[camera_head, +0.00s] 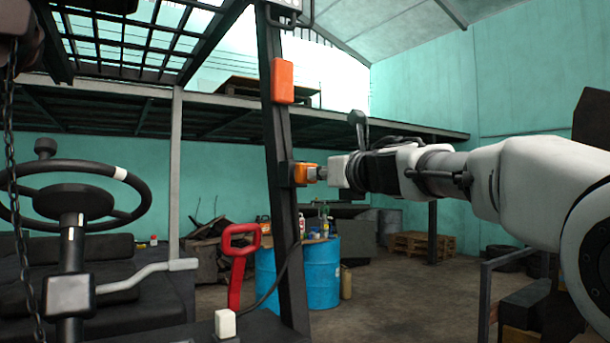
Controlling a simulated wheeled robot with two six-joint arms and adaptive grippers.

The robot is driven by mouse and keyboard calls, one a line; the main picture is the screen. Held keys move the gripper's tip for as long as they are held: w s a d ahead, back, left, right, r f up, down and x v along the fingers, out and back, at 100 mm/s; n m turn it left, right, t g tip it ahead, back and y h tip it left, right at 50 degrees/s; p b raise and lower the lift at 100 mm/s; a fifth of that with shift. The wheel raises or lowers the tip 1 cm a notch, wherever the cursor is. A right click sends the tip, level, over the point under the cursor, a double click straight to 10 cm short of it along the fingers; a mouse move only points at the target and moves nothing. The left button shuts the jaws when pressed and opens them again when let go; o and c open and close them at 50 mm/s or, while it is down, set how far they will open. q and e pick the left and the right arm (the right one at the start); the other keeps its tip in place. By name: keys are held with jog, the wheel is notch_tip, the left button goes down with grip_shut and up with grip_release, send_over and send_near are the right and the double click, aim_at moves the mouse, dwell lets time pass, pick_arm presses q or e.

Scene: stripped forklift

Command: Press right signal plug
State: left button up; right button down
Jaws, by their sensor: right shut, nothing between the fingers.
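An orange plug housing (300,174) sits on the dark upright pillar of the forklift, in the middle of the head view. My right arm reaches in from the right at the same height. My right gripper (327,172) is shut and empty, pointing left at the plug. Its tip end is at or very near the plug's right side; I cannot tell whether they touch. An orange signal lamp (283,81) is higher on the same pillar (292,235). My left gripper is not in view.
A steering wheel (130,178) and a chain (11,180) are at the left. A red handle (238,262) stands left of the pillar. Blue barrels (321,272) and wooden pallets (418,246) are behind. Open floor shows beyond the pillar.

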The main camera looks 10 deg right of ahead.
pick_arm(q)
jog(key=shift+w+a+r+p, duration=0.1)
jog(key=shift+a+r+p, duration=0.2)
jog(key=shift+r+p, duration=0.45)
pick_arm(e)
jog(key=x, duration=0.2)
jog(key=shift+w+a+r, duration=0.15)
jog(key=shift+w, duration=0.1)
